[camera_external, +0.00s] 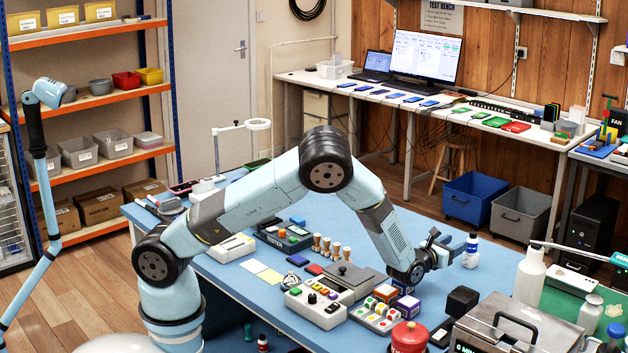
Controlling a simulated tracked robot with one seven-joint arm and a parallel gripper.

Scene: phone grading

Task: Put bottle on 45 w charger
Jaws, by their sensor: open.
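A small white bottle with a dark label (470,259) stands on the blue bench near its right back edge. My gripper (456,250) is just left of the bottle, close to it and pointing right. It is open; I cannot tell whether the bottle is between its fingers. A black block (462,301) sits on the bench in front of the bottle. It may be the 45 W charger, but no marking is readable. A purple and white box (406,307) and another small box stand below my wrist.
A tray of coloured buttons (376,317), a grey control box (315,306) and a red canister (409,338) crowd the front. A metal case (520,330) and a large white bottle (529,277) stand to the right.

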